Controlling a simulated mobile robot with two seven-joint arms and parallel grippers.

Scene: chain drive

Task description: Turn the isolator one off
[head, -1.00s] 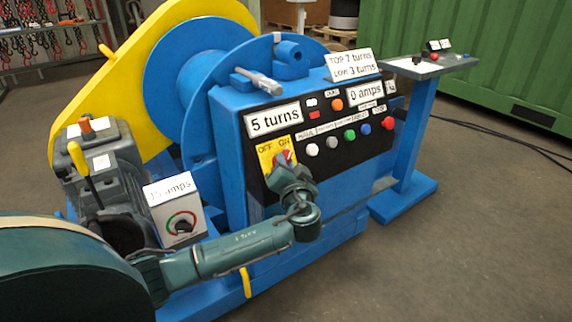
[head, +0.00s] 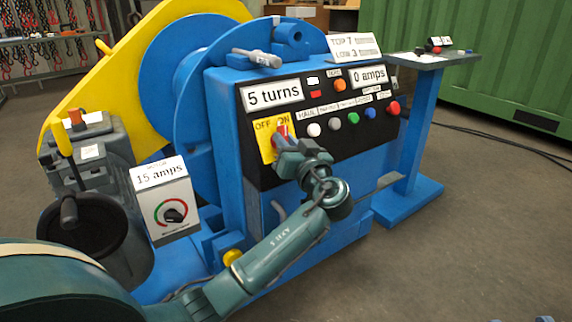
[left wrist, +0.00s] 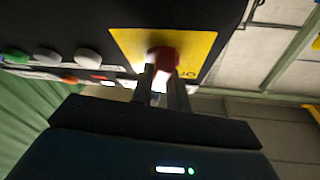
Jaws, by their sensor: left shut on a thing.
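The isolator is a red handle (head: 282,131) on a yellow plate (head: 265,148) marked OFF on the left and ON on the right, at the left of the black control panel. The handle's top shows near the ON mark. My left gripper (head: 287,149) reaches it from below and is shut on the handle. In the left wrist view the red handle (left wrist: 166,60) sits between the two fingers, against the yellow plate (left wrist: 194,46). The gripper hides the handle's lower part. At the bottom right edge, small grey-blue tips, perhaps my right gripper (head: 520,320), barely show.
Coloured buttons (head: 352,118) sit right of the isolator. Displays (head: 272,95) read 5 turns and 0 amps. A white box (head: 164,200) reading 15 amps stands left of my forearm.

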